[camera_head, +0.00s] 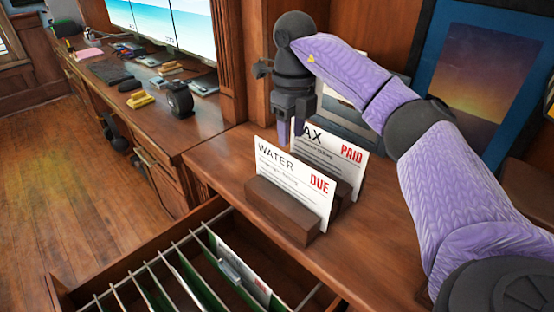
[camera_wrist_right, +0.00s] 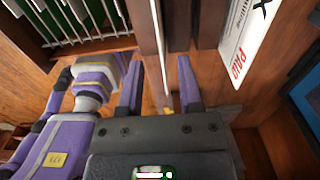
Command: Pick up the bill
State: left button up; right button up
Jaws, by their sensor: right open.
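A white bill marked WATER and DUE (camera_head: 292,187) stands upright in a dark wooden holder (camera_head: 284,211) on the desk. A second bill marked AX and PAID (camera_head: 346,158) stands just behind it; its left part is hidden. My right gripper (camera_head: 291,138) points down at the top edge of the WATER bill. In the right wrist view my right gripper (camera_wrist_right: 158,62) is open, with a thin white bill edge (camera_wrist_right: 161,45) between its fingers. The PAID bill (camera_wrist_right: 243,48) lies outside the right finger. Whether a finger touches the paper, I cannot tell. My left gripper is not visible.
An open drawer with hanging files (camera_head: 215,262) is below the desk front. A framed picture (camera_head: 480,80) leans at the back right. A side desk (camera_head: 150,115) with monitors, keyboard and small items runs along the left. Bare desk top (camera_head: 365,245) lies right of the holder.

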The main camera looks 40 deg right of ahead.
aim_at(291, 170)
jog(key=f+b, duration=0.2)
jog(key=f, duration=0.2)
jog(key=f+b, duration=0.3)
jog(key=f, duration=0.2)
jog(key=shift+s+f, duration=0.2)
jog(key=shift+f, duration=0.4)
jog(key=shift+r, duration=0.25)
grip_shut()
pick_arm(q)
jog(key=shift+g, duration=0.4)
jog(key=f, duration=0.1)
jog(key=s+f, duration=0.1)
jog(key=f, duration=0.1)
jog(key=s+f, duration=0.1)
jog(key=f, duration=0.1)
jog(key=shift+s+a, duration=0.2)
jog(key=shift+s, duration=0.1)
